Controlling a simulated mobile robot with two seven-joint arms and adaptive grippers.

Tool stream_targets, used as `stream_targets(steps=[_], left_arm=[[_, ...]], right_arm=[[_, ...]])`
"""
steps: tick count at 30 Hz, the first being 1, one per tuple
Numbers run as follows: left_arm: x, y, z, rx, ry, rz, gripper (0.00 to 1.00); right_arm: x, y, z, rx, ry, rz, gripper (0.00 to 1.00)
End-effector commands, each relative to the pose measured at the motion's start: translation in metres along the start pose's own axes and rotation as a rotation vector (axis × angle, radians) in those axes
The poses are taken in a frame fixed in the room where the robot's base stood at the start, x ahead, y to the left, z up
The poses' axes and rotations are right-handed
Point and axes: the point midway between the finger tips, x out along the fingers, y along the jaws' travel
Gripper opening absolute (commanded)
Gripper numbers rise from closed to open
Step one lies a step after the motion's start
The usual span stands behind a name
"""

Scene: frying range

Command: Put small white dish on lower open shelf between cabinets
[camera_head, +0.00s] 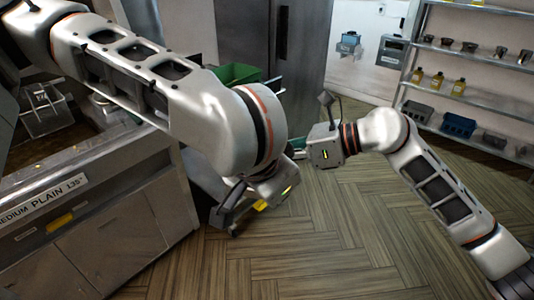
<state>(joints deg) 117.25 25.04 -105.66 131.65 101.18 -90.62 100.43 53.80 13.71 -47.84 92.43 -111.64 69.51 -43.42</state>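I cannot make out a small white dish or an open shelf between cabinets in the head view. My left arm reaches across from the left, and its gripper (232,211) hangs over the floor beside the fryer cabinet. Its dark fingers show partly, and I cannot tell whether they are open or hold anything. My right arm comes in from the right, and its gripper (299,146) points left near the middle. Its fingers are mostly hidden behind the wrist and my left arm, so its state is unclear.
A steel fryer unit (95,238) with a basket (43,110) stands at the left. A green bin (238,72) is behind my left arm, before a dark tall cabinet (258,35). A wire rack (480,85) with bottles and bins stands at back right. The wooden floor (330,235) is clear.

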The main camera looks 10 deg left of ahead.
Motion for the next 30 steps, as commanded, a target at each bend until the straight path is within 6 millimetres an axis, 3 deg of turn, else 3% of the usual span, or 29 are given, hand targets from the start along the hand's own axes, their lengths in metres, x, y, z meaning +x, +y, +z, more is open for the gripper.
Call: stream_targets(steps=[5, 6, 8, 20, 23, 30], left_arm=[[0.000, 0.000, -0.001, 0.001, 0.001, -0.001, 0.00], [0.000, 0.000, -0.001, 0.001, 0.001, -0.001, 0.20], [0.000, 0.000, -0.001, 0.000, 0.001, -0.001, 0.32], [-0.004, 0.000, -0.001, 0.000, 0.001, -0.001, 0.32], [-0.014, -0.001, -0.002, 0.000, 0.004, -0.001, 0.32], [-0.061, -0.001, -0.002, 0.001, 0.006, -0.003, 0.32]], right_arm=[[0.000, 0.000, 0.000, 0.000, 0.000, 0.001, 0.00], [-0.001, 0.001, 0.001, -0.001, -0.001, 0.001, 0.00], [-0.001, 0.001, 0.001, -0.001, -0.002, 0.001, 0.00], [-0.001, 0.000, 0.001, -0.001, -0.001, 0.000, 0.00], [-0.001, 0.000, 0.001, -0.001, -0.001, 0.000, 0.00], [-0.001, 0.000, 0.001, -0.001, -0.001, 0.000, 0.00]])
